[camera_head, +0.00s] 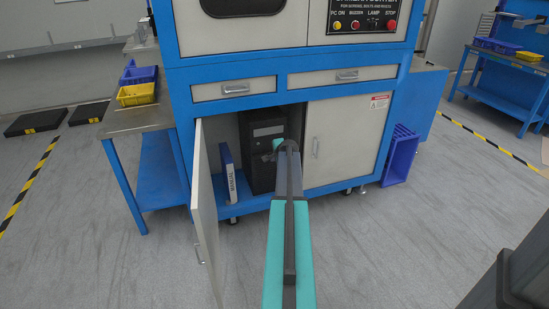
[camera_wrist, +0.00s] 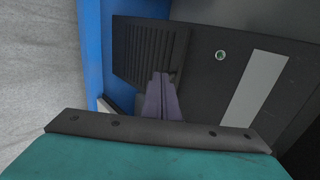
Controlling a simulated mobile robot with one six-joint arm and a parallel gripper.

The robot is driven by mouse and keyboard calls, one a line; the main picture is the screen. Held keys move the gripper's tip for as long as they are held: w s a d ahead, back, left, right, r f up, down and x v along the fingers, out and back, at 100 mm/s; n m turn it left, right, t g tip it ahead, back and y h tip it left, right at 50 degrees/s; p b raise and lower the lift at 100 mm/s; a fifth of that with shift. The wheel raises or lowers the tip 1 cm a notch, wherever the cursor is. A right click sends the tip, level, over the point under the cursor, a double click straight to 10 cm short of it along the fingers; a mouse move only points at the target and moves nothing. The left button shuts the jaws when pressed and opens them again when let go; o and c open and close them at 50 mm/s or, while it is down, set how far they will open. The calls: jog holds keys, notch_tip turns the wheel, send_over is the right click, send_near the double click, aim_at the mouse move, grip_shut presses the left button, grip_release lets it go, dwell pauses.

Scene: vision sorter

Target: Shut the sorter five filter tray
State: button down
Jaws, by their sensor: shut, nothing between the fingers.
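A black computer case (camera_head: 257,150) stands inside the open left bay of the blue sorter cabinet. In the wrist view the same case (camera_wrist: 210,82) fills the upper right, with a slatted dark panel (camera_wrist: 140,48) that looks like the filter tray. I cannot tell how far this panel stands out from the case. My gripper (camera_wrist: 162,78) is shut and empty, its fingertips in front of the panel's lower edge. I cannot tell whether they touch it. In the head view my arm hides the gripper and the lower front of the case.
The left cabinet door (camera_head: 205,205) stands open toward me. A white and blue binder (camera_head: 228,175) stands left of the case. The right cabinet door (camera_head: 343,142) and both drawers are shut. A blue crate (camera_head: 400,155) stands at the right. The floor in front is clear.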

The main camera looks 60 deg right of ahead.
jog(key=s+f+p+v, duration=0.1)
jog(key=p+v, duration=0.1)
jog(key=v, duration=1)
jog(key=shift+s+a+p, duration=0.15)
jog(key=shift+a+p, duration=0.1)
jog(key=shift+p, duration=0.1)
jog(key=shift+f, duration=0.15)
